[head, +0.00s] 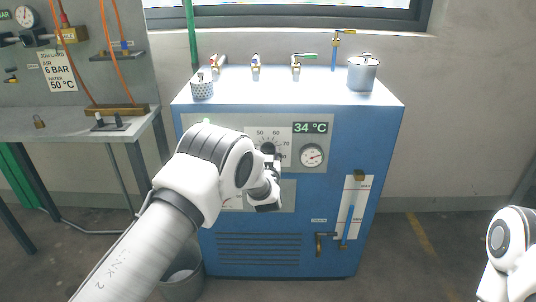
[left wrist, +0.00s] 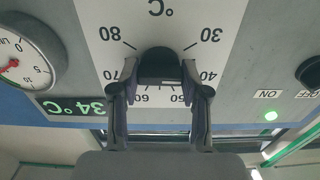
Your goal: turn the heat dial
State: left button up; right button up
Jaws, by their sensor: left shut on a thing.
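The heat dial is a black knob (left wrist: 160,66) on a white temperature scale on the blue machine (head: 357,125); the scale appears upside down in the left wrist view. In the head view the dial (head: 267,147) is partly hidden by my gripper. My left gripper (left wrist: 160,88) has one finger on each side of the knob and is shut on it; it also shows in the head view (head: 273,162). The display (head: 310,128) beside the scale reads 34 °C. My right arm shows at the lower right of the head view, with its gripper out of view.
A round gauge (head: 311,155) sits right of the dial. A black ON/OFF switch (left wrist: 309,72) and a lit green lamp (left wrist: 270,115) share the panel. Valves and a metal pot (head: 362,75) stand on top. A grey bench (head: 80,122) is at left; floor at right is clear.

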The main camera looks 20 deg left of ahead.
pick_arm(q)
jog(key=m, duration=1.2)
jog(key=shift+m, duration=0.3)
dwell(0.3)
jog(key=o, duration=1.1)
jog(key=shift+o, duration=0.2)
